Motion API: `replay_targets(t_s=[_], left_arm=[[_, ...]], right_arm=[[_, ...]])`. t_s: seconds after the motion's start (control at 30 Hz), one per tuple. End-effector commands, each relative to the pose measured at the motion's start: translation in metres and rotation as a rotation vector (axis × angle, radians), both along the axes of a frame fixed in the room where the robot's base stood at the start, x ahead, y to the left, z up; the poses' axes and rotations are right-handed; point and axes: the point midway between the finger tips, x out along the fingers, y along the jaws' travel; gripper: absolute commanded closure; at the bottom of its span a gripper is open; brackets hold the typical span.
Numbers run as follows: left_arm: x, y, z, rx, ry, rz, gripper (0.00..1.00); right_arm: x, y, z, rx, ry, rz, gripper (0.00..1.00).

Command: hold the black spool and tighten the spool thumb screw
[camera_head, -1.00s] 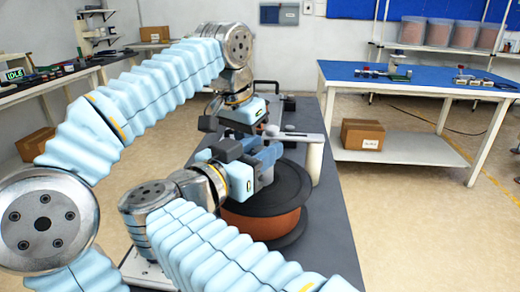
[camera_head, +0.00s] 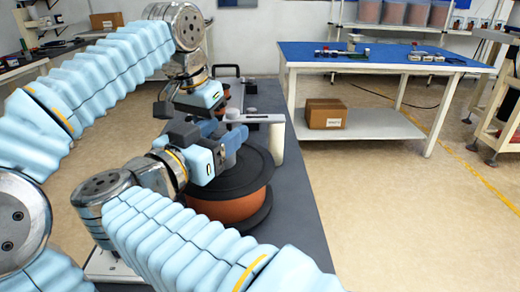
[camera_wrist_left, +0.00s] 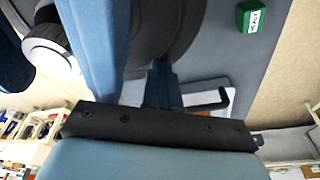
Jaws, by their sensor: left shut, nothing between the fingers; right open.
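The black spool (camera_head: 262,172), wound with orange-brown material, lies flat on the dark bench; its flange also shows in the left wrist view (camera_wrist_left: 178,25). My right gripper (camera_head: 228,148) is open over the near left part of the spool; whether it touches the flange is hidden. My left gripper is shut and empty; its dark blue fingers (camera_wrist_left: 163,85) show in front of the spool in its wrist view. In the head view its hand (camera_head: 205,97) is above and behind the right one.
The grey bar (camera_head: 262,118) joins a pale post (camera_head: 278,142) beside the spool. A green labelled block (camera_wrist_left: 252,17) shows in the wrist view. A blue-topped table (camera_head: 380,58) with a cardboard box (camera_head: 326,114) on its shelf stands beyond open floor to the right.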

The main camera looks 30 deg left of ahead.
Motion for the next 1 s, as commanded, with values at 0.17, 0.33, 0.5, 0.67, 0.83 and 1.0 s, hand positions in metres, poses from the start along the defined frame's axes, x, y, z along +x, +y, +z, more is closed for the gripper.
replay_targets(t_s=[0.17, 0.33, 0.5, 0.67, 0.83, 1.0], left_arm=[[-0.0007, -0.0001, -0.0046, 0.001, 0.013, -0.001, 1.0], [-0.0006, -0.0001, -0.0046, 0.001, 0.013, -0.001, 1.0], [-0.0006, -0.0001, -0.0047, 0.001, 0.014, 0.0, 1.0], [-0.0007, -0.0002, -0.0046, 0.001, 0.013, -0.001, 1.0], [-0.0007, -0.0003, -0.0046, 0.001, 0.013, -0.001, 1.0], [-0.0006, -0.0003, -0.0046, 0.001, 0.013, -0.001, 1.0]], right_arm=[[0.0, 0.0001, -0.0011, 0.0, 0.0, 0.008, 0.43], [0.0003, -0.001, 0.0003, 0.0, -0.002, 0.096, 0.43], [0.0008, -0.0025, 0.0005, 0.0, -0.003, 0.304, 0.43], [0.0014, -0.0027, -0.0003, 0.001, -0.003, 0.52, 0.43], [0.0026, -0.0024, -0.0006, 0.003, -0.004, 0.744, 0.43], [0.0033, -0.0019, -0.0013, 0.004, -0.001, 0.904, 0.43]])
